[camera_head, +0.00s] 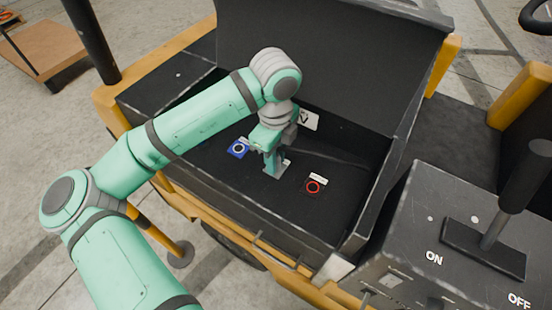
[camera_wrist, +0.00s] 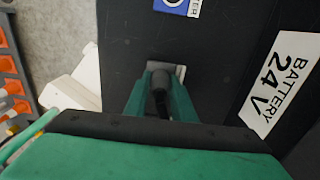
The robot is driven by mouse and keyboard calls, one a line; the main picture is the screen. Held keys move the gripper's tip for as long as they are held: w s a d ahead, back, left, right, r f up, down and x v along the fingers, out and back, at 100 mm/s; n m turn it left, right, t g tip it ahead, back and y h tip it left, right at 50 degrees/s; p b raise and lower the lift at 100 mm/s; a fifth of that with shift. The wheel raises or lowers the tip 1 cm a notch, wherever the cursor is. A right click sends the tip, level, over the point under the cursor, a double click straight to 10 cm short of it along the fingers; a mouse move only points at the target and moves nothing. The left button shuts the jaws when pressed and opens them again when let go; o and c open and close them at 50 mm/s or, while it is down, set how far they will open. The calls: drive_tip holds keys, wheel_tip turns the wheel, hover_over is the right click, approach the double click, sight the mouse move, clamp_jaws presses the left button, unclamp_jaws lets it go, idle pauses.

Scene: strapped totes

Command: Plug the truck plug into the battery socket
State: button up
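My gripper (camera_head: 272,168) points down into the open black battery compartment in the head view. In the wrist view its two green fingers (camera_wrist: 160,92) stand on either side of a dark cylindrical piece, which looks like the truck plug (camera_wrist: 160,82), and appear shut on it. A dark cable seems to run from the plug, partly hidden by the fingers. A light grey plate (camera_head: 285,170) lies at the fingertips and shows behind them in the wrist view (camera_wrist: 181,71). Whether the plug is seated in a socket there is hidden.
A blue ring mark (camera_head: 238,148) lies left of my gripper, a red ring (camera_head: 314,186) right. A "BATTERY 24 V" label (camera_wrist: 275,85) is in the wrist view. The raised lid (camera_head: 330,55) stands behind; compartment walls surround the arm. A lever box (camera_head: 455,230) stands right.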

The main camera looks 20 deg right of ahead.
drive_tip(key=shift+r, duration=0.15)
clamp_jaws()
drive_tip(key=shift+r, duration=2.85)
drive_tip(key=shift+r, duration=3.05)
